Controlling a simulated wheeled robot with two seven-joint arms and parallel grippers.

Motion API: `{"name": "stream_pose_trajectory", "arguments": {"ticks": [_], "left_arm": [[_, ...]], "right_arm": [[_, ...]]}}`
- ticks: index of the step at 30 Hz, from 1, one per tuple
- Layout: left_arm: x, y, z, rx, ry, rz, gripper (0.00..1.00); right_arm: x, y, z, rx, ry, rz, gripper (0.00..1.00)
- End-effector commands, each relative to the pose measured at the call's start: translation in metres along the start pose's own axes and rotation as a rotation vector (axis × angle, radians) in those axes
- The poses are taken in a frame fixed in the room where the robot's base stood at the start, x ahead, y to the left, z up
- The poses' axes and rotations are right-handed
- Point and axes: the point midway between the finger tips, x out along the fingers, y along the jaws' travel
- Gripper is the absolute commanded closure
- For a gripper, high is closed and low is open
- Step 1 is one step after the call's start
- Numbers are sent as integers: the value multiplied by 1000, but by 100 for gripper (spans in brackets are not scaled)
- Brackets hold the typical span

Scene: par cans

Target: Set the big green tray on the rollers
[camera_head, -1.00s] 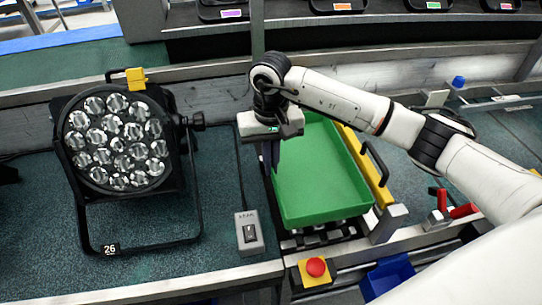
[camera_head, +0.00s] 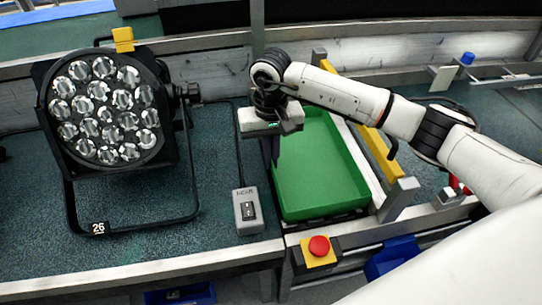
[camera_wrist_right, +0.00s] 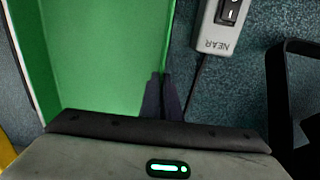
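The big green tray (camera_head: 318,170) is empty and lies over the roller bed, right of the switch box. Dark rollers (camera_head: 338,219) show only as a thin strip under its front edge. I cannot tell whether the tray bears fully on them. My right gripper (camera_head: 271,160) points down at the tray's left wall. In the right wrist view my right gripper's fingers (camera_wrist_right: 162,98) are close together with the green wall (camera_wrist_right: 168,45) between them, so it is shut on the tray. My left gripper is not in view.
A black par can (camera_head: 108,115) stands at left. A grey switch box (camera_head: 248,210) is close left of the tray. A yellow rail (camera_head: 372,135) runs along its right side. A red button (camera_head: 319,246) is in front, and a blue bin (camera_head: 393,257) is below.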

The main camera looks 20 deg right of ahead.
Motion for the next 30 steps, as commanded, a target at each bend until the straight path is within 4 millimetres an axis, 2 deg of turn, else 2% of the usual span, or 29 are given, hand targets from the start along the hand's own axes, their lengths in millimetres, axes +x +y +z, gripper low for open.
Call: {"name": "stream_pose_trajectory", "arguments": {"ticks": [6,10,11,20,23,30], "left_arm": [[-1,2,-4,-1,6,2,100],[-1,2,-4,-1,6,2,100],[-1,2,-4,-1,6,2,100],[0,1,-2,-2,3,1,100],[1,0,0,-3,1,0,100],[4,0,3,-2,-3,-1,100]], "right_arm": [[-1,0,-1,1,2,0,100],[-1,0,-1,0,2,0,77],[-1,0,0,0,2,0,75],[-2,0,0,0,0,0,75],[-11,0,-1,1,4,-1,75],[-57,0,-2,0,7,-1,75]]}}
